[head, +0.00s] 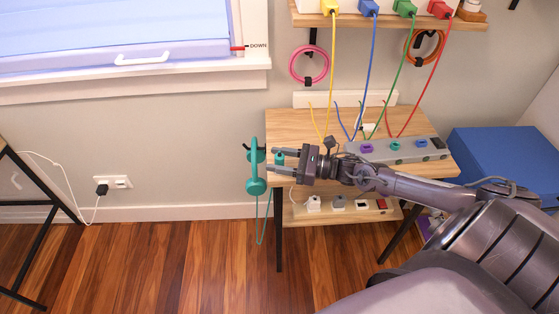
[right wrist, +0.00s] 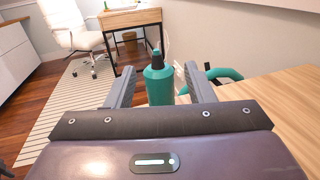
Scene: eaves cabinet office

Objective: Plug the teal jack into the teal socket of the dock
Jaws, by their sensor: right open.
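The grey dock (head: 426,148) lies on the table to the right, behind my right forearm. Its teal socket (head: 395,145) is between a purple and a blue one. My left gripper is out of view.
Teal headphones (head: 256,186) hang at the left edge of the wooden table (head: 290,122), close to my fingertips, with a teal cable below. Yellow, blue, green and red cables hang from the shelf (head: 390,20) above. A lower shelf (head: 345,215) holds several plugs.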

